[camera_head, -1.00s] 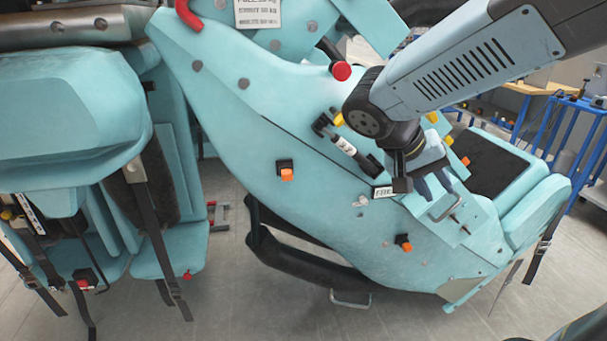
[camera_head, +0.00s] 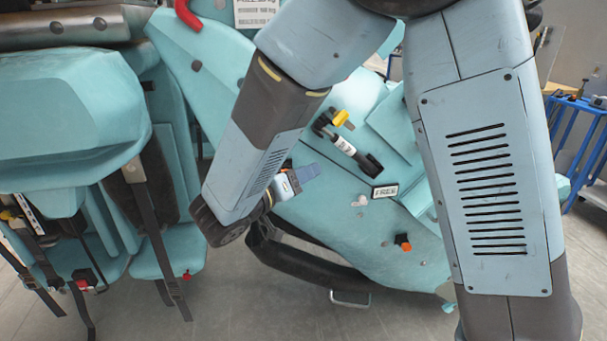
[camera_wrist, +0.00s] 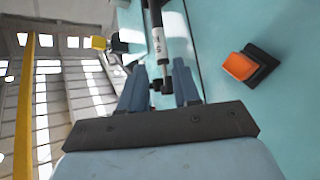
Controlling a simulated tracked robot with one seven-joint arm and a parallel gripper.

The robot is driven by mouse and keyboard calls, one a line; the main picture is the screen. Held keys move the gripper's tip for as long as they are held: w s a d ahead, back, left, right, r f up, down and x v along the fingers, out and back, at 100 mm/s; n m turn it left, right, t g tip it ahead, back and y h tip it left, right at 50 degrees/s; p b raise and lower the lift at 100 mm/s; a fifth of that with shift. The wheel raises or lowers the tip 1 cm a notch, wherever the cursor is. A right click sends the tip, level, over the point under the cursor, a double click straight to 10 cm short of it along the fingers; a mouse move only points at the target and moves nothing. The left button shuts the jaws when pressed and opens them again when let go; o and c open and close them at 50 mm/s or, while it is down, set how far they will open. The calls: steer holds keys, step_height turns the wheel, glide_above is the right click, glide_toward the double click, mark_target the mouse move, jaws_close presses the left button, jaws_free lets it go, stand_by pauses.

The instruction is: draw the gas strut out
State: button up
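The gas strut (camera_head: 343,146) is a slim cylinder with black ends and a white labelled middle. Nothing is visibly held.
An orange knob on a black base (camera_wrist: 245,66) stands right of my fingers in the wrist view. A yellow knob (camera_head: 341,117) is by the strut's upper end. A small label plate (camera_head: 384,191) is below it. Seats with hanging straps (camera_head: 150,215) are at left.

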mark_target(346, 152)
steer(key=x, duration=1.3)
steer(key=shift+w+d, duration=0.1)
steer(key=shift+d, duration=0.15)
steer(key=shift+c, duration=0.4)
jaws_close()
